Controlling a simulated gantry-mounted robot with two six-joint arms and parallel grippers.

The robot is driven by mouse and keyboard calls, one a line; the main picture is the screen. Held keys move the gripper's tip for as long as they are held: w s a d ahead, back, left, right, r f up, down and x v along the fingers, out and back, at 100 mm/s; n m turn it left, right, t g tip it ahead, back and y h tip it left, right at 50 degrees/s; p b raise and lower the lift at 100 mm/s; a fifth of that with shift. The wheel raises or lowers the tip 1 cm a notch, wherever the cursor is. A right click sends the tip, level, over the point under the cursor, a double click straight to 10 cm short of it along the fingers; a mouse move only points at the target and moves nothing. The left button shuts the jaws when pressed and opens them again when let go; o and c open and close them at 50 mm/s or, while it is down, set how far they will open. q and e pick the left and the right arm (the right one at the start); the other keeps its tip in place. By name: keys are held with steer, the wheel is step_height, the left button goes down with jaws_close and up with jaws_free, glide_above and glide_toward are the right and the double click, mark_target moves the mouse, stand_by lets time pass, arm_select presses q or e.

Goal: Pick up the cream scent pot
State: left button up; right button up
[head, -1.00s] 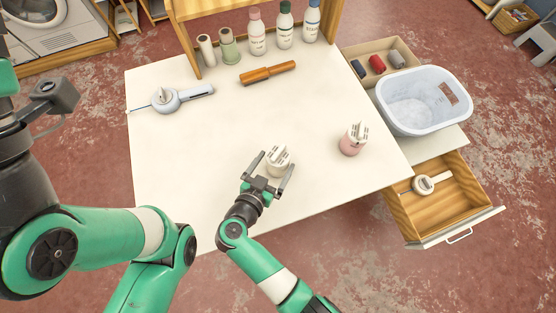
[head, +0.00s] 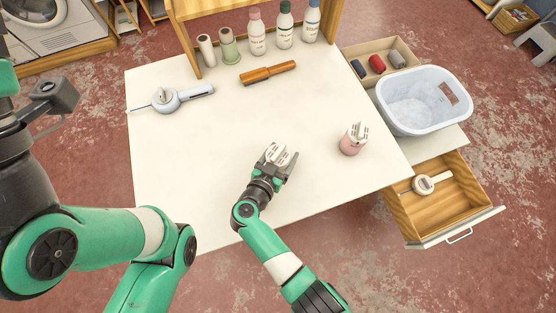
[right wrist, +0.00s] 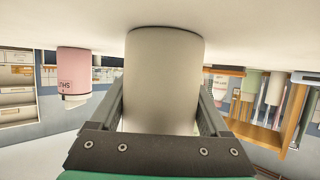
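The cream scent pot (head: 279,153) stands on the white table near its front middle, with a slotted pale top. My right gripper (head: 281,162) is at the pot, with one finger on each side. In the right wrist view, which is upside down, the plain cream body of the pot (right wrist: 164,75) fills the space between the fingers (right wrist: 163,100). The fingers are spread about as wide as before and very close to the pot's sides; contact is hard to make out. My left gripper is outside the view.
A pink scent pot (head: 353,139) stands to the right on the table (head: 200,150). A wooden roller (head: 267,72), a pale blue tool (head: 170,99) and several bottles are farther back. A basin (head: 424,100) and an open drawer (head: 440,200) are at right.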

mark_target(282, 149)
steer(key=c, duration=0.4)
steer(key=shift+r, duration=0.1)
step_height(282, 149, up, 10)
steer(key=shift+f, duration=0.1)
steer(key=shift+w+a+f, duration=0.15)
step_height(282, 149, down, 6)
steer(key=shift+f, duration=0.1)
steer(key=shift+s+f, duration=0.2)
steer(key=shift+f, duration=0.1)
steer(key=shift+f, duration=0.1)
